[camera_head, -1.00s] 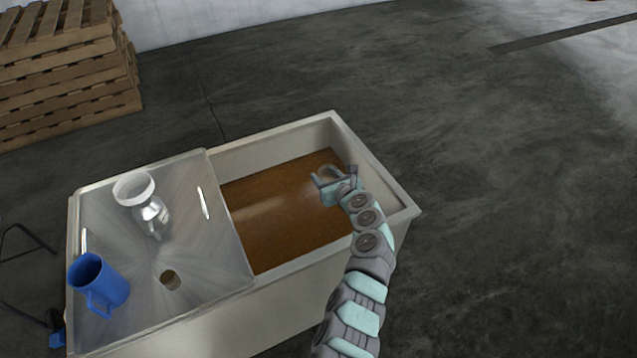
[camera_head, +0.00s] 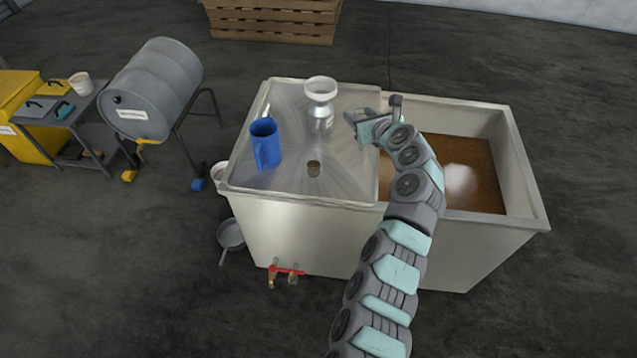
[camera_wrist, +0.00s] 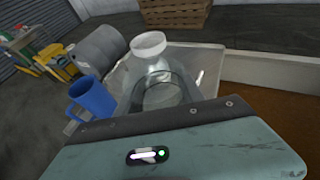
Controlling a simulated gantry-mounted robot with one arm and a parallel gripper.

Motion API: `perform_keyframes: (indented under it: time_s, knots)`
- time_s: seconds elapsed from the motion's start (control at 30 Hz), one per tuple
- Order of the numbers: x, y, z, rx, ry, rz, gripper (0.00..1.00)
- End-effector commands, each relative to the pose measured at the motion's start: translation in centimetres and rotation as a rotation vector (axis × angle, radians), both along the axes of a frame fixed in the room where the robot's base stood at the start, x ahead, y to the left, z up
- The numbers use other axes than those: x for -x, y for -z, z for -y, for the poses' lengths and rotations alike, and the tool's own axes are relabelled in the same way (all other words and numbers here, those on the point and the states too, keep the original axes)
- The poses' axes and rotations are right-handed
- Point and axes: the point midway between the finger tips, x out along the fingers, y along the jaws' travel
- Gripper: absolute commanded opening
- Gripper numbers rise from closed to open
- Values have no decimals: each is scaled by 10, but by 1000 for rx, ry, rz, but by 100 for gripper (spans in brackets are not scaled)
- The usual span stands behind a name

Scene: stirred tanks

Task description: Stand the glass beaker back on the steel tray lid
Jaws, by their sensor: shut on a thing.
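My gripper (camera_head: 372,118) is shut on the clear glass beaker, over the right edge of the steel tray lid (camera_head: 345,180) in the head view. The glass beaker (camera_wrist: 160,97) shows as a transparent outline beyond the gripper body in the wrist view, with the lid behind it. It is hard to make out in the head view, and I cannot tell its height above the lid. The steel tray lid covers the left part of the tank.
The tank's open right side holds brown liquid (camera_head: 470,165). The lid's front right is clear.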

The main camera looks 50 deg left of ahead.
Motion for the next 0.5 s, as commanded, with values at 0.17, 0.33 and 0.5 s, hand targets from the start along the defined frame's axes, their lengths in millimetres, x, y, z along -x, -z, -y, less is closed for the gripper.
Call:
perform_keyframes:
  time_s: [0.17,0.33,0.5]
  knots:
    - [-1,6,1,2,1,0,2]
    - [0,49,0,0,1,-2,2]
    - [0,97,0,3,0,-3,2]
